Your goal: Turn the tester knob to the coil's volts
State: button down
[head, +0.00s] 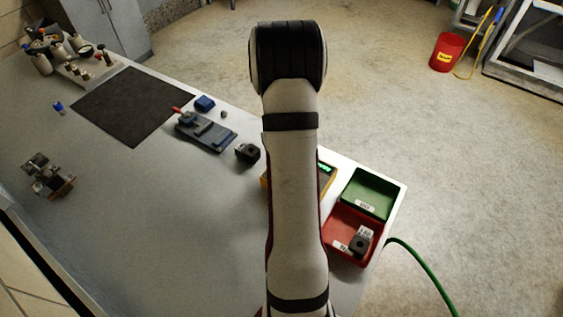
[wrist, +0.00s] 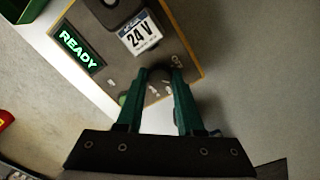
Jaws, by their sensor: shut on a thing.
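The tester is a box with a yellow edge (wrist: 190,45) and a lit display (wrist: 80,48) reading READY in green. A black coil (wrist: 106,12) with a white label (wrist: 138,38) reading "24 V" sits on it. My gripper (wrist: 158,74) has its two green fingers on either side of the dark round tester knob (wrist: 159,76) and is shut on it.
A green bin (head: 383,186) and a red bin (head: 343,219) stand right of the tester; the red one holds a dark coil (head: 359,244). A black block (head: 247,152) and a blue-grey fixture (head: 205,133) lie left of it. A black mat (head: 135,105) lies farther back.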

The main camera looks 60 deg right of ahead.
dwell(0.4)
jog(key=c, duration=0.8)
grip_release()
jog(key=shift+r, duration=0.1)
jog(key=r, duration=1.5)
jog(key=shift+w+a+r, duration=0.2)
jog(key=shift+r, duration=0.1)
